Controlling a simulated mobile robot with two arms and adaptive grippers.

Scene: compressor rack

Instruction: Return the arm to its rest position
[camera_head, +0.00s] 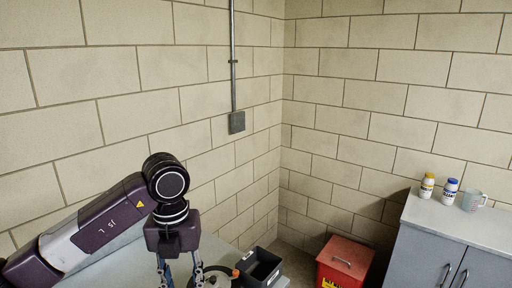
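My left arm (92,235) comes in from the lower left, and its dark wrist bends down over a pale grey surface. My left gripper (181,276) points downward at the bottom edge of the picture. Its two fingers stand apart with the pale surface showing between them; the fingertips are cut off by the frame. I see nothing between the visible parts of the fingers. My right arm and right gripper are not in view.
Beyond stand a red box (345,263) and a grey cabinet (445,244) bearing two bottles and a mug (471,201). Block walls close the corner.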

